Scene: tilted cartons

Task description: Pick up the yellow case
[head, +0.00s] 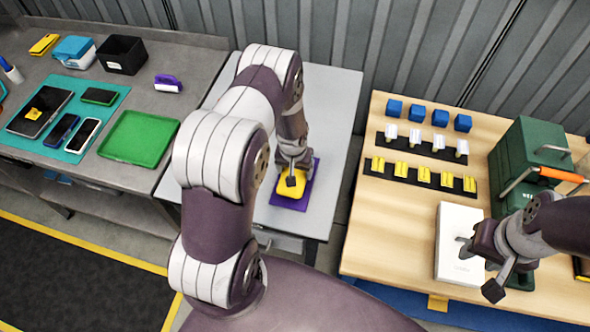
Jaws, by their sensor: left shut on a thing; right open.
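The yellow case (290,188) is on the purple mat (299,201) on the grey middle table. It is partly hidden by my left gripper (291,177), which comes down on it from above and is shut on it. I cannot tell whether the case is touching the mat or just above it. My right gripper (478,268) is open over the wooden table at the right, by a white box (457,226), with nothing seen between its fingers.
The left bench holds a green tray (138,138), phones on a teal mat (75,152) and a black bin (122,54). The grey table (335,110) is otherwise clear.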

